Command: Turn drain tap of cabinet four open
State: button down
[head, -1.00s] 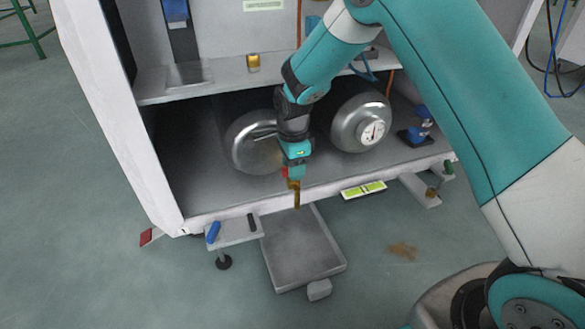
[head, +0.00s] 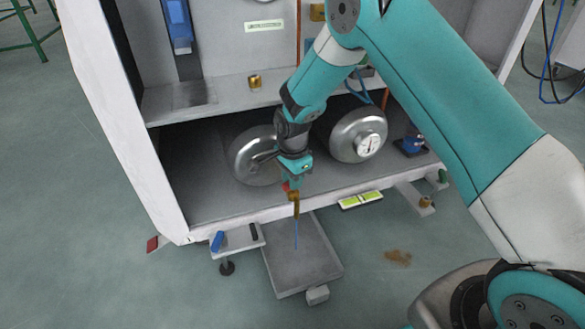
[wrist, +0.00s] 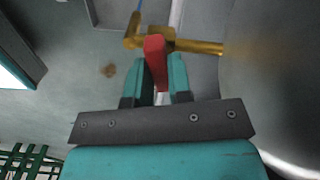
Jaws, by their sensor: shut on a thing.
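The drain tap is a brass fitting with a red lever. In the head view the brass tap (head: 295,203) hangs at the cabinet's lower front edge, below the left tank. In the wrist view the brass pipe (wrist: 200,46) runs right from the tap body. My gripper (head: 291,184) points down at the tap. In the wrist view the two fingers of my gripper (wrist: 158,72) are shut on the red lever (wrist: 155,55), one on each side. A thin blue stream (head: 296,234) runs down from the spout. The cabinet number cannot be read.
A grey square tray (head: 302,265) lies on the floor below the tap. Two metal tanks, the left one (head: 248,165) and the gauged right one (head: 352,140), stand close behind my gripper. A bracket with a blue handle (head: 217,241) juts out at left. A green level (head: 360,200) sits on the front edge.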

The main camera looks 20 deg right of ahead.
jog(key=n+p, duration=0.3)
jog(key=p, duration=0.1)
jog(key=shift+s+r+n+p, duration=0.1)
jog(key=shift+r+n+p, duration=0.2)
jog(key=shift+n, duration=0.1)
jog(key=n+p, duration=0.3)
jog(key=shift+f+n, duration=0.1)
jog(key=shift+n, duration=0.2)
jog(key=n+p, duration=0.3)
jog(key=n, duration=0.1)
jog(key=shift+f+n+p, duration=0.2)
jog(key=shift+n+p, duration=0.55)
jog(key=shift+n, duration=0.85)
jog(key=c, duration=1.1)
grip_release()
jog(key=shift+o, duration=0.3)
